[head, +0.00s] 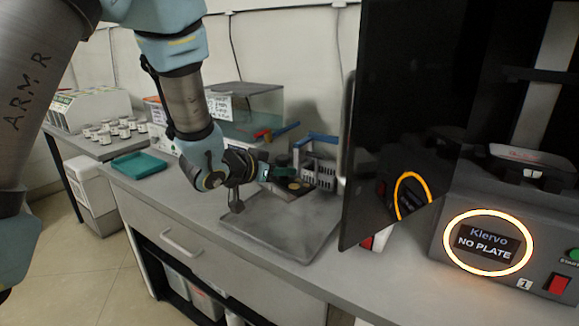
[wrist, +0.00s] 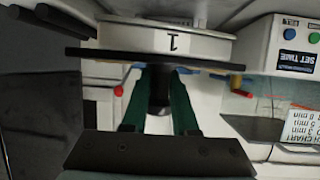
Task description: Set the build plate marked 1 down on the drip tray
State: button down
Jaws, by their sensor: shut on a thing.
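The build plate marked 1 (wrist: 170,41) fills the upper part of the wrist view, a pale block with a wide dark flange along its near side. My gripper (wrist: 159,88) has its two green fingers shut on the dark stem of this plate. In the head view my gripper (head: 278,172) is over the back part of the drip tray, and the held plate is hard to make out there. The drip tray (head: 285,232) is a flat grey tray on the counter, and its front part is bare.
The printer (head: 487,243) at right reads NO PLATE; its dark door (head: 385,120) stands beside the tray. A lidded tank (head: 250,110) and a grey slotted block (head: 318,173) are behind. A teal tray (head: 138,164) and several small jars (head: 113,128) are left.

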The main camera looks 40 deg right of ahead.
jog(key=shift+f+b, duration=2.95)
jog(key=shift+f, duration=0.95)
jog(key=shift+f+b, duration=0.5)
jog(key=shift+f, duration=0.1)
jog(key=c, duration=0.6)
grip_release()
jog(key=v, duration=1.1)
jog(key=shift+d, duration=0.1)
